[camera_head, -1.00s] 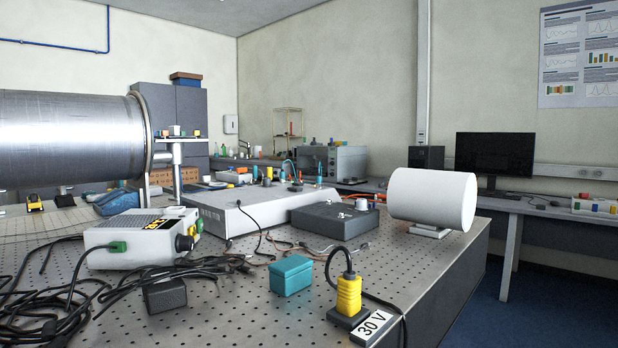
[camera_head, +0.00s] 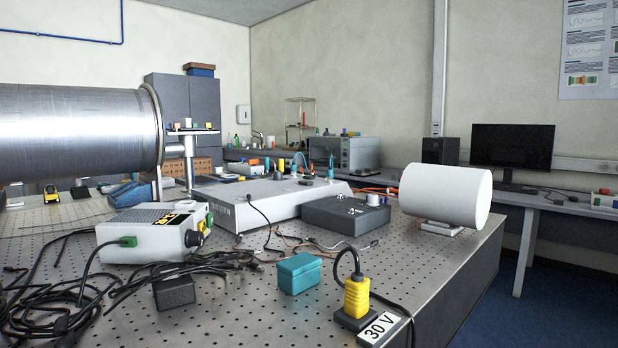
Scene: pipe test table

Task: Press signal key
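No part is clearly marked as a signal key. A dark grey box (camera_head: 345,217) with small metal switches or a key lever (camera_head: 352,210) on its top sits mid-table; the parts are too small to tell apart. Beside it is a larger light grey flat unit (camera_head: 270,203) with several coloured connectors on top. A white device (camera_head: 150,236) with a green plug and a dark round knob stands at the left. Neither of my grippers is in view.
A large metal pipe (camera_head: 75,135) enters from the left. A white cylinder (camera_head: 445,195) rests near the right edge of the perforated table (camera_head: 235,315).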

